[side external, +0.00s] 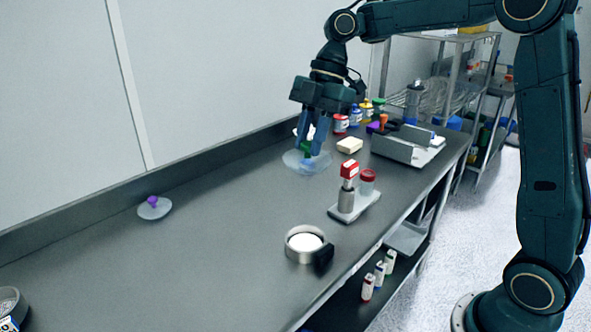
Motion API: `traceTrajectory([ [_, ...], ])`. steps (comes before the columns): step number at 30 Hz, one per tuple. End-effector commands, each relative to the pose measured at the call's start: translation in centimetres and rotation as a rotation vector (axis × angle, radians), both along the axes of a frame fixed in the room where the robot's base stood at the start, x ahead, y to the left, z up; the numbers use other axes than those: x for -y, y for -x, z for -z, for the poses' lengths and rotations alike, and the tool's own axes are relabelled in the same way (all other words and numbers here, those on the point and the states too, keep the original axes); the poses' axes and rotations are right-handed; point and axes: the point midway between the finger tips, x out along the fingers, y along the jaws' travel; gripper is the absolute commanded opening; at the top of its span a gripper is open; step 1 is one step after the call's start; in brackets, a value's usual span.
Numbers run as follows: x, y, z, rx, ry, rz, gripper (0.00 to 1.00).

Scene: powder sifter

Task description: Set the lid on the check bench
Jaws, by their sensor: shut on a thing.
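My gripper (311,150) points down over the far half of the grey bench (235,235). Its fingers are shut on the green knob (306,147) of a pale, translucent round lid (293,161). The lid is at or just above the bench surface; I cannot tell whether it touches. A second round lid with a purple knob (154,203) lies on the bench at the left, apart from my gripper. The fingers partly hide the green knob.
A round metal sifter (290,247) with white contents and a black handle is near the front edge. A stand with a red-topped stamp (349,170) and a red-capped jar (368,180) is right of centre. A metal box (396,148) and several small jars stand behind.

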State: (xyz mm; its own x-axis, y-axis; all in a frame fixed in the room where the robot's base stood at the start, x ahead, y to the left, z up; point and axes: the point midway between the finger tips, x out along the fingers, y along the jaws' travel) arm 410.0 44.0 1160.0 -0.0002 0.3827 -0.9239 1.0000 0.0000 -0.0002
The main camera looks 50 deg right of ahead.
Motion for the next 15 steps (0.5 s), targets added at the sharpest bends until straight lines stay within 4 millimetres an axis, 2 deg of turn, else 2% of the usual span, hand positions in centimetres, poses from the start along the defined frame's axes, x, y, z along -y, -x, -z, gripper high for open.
traceTrajectory([
  [8, -1.3, -1.3, 0.2, -0.001, 0.002, -0.004, 0.01],
  [15, -5.2, -4.6, 0.8, -0.001, 0.006, -0.006, 0.01],
])
